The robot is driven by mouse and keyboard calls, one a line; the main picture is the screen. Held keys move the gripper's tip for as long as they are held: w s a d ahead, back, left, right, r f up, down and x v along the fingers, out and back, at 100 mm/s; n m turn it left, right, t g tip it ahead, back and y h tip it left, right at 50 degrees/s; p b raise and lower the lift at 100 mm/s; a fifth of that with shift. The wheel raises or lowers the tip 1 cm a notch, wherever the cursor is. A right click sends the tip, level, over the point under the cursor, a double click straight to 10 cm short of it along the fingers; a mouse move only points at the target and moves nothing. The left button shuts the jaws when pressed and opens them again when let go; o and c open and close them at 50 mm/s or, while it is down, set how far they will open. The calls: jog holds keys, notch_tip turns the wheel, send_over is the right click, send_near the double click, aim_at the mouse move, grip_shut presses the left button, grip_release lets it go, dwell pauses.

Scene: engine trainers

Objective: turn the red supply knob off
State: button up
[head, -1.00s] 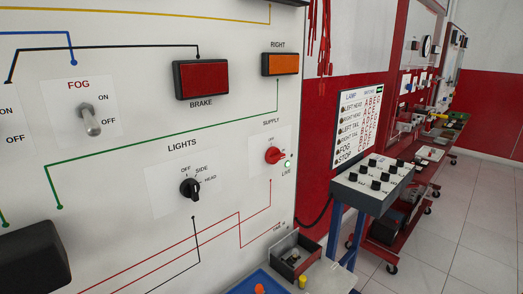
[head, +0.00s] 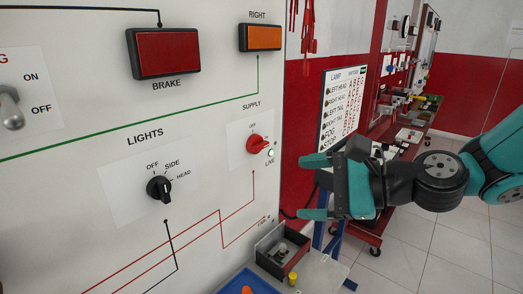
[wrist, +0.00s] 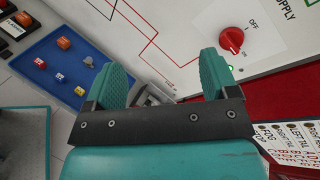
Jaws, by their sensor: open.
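The red supply knob (head: 257,144) sits on a white plate on the panel, under the word SUPPLY, with OFF printed above it. Its pointer is turned toward the right, away from OFF. A small pale LIVE lamp (head: 271,153) is just below right of it. My gripper (head: 313,187) is open and empty, to the right of the knob and apart from it. In the wrist view the knob (wrist: 232,40) is at upper right, beyond the right finger, and my two teal fingers (wrist: 162,85) are spread with nothing between them.
The black lights knob (head: 159,188) is left of the supply knob. The brake lamp (head: 163,51) and orange right lamp (head: 260,38) are above. A blue tray (wrist: 60,68) and an open box (head: 282,250) stand below the panel. A lamp chart (head: 342,105) is behind my gripper.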

jog(key=w+d+f+m+t, duration=0.1)
jog(key=w+d+m+t, duration=0.1)
jog(key=w+m+t, duration=0.3)
jog(key=w+d+m+t, duration=0.1)
jog(key=w+d+m, duration=0.2)
jog(key=m, duration=0.4)
jog(key=p, duration=1.6)
send_near(263, 145)
jog(key=x, duration=0.4)
jog(key=shift+m, duration=0.3)
jog(key=p+x, duration=0.2)
jog(key=x, duration=0.4)
jog(key=shift+w, duration=0.1)
jog(key=c, duration=0.9)
